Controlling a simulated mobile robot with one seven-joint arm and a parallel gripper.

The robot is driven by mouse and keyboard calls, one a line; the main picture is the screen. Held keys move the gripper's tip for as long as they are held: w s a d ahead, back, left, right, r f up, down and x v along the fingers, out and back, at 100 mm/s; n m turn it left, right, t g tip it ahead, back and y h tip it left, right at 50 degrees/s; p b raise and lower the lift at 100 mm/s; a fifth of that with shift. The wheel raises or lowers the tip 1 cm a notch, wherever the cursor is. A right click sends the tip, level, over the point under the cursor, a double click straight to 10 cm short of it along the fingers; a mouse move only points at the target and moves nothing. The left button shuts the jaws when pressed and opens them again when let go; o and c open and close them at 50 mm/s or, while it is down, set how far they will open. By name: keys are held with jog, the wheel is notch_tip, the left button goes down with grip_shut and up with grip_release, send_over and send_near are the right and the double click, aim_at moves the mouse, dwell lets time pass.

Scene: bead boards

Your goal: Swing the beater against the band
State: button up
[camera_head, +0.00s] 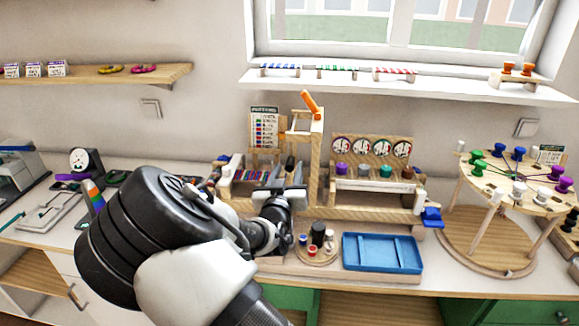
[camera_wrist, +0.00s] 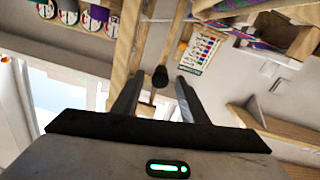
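A wooden bead loom stands on the counter, with a band of coloured strands (camera_head: 250,176) on its left part; a purple and green stretch that may be the band (camera_wrist: 238,20) shows at the top of the wrist view. A dark round knob (camera_wrist: 160,77) on a wooden part, perhaps the beater's handle, sits between my fingers in the wrist view. My gripper (camera_wrist: 158,92) is open, with a gap on both sides of the knob. In the head view my gripper (camera_head: 291,185) is at the loom's middle, and my arm hides part of the loom. I cannot clearly make out the beater.
An orange lever (camera_head: 311,103) tops the loom's post beside a colour chart (camera_head: 264,128). Coloured knobs under round dials stand at right. In front are a blue tray (camera_head: 382,253) and a small round stand (camera_head: 317,252). A round pegged table (camera_head: 515,190) stands far right.

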jog(key=shift+w, duration=1.25)
grip_shut()
jog(key=shift+a+f+m+b, duration=0.25)
jog(key=shift+m+b, duration=0.15)
jog(key=shift+b, duration=0.4)
jog(key=shift+a+m+b, duration=0.2)
jog(key=shift+m+b, duration=0.2)
jog(key=shift+b, duration=0.25)
jog(key=shift+a+r+m+b, duration=0.45)
jog(key=shift+a+m+b, duration=0.25)
jog(key=shift+m+b, duration=0.2)
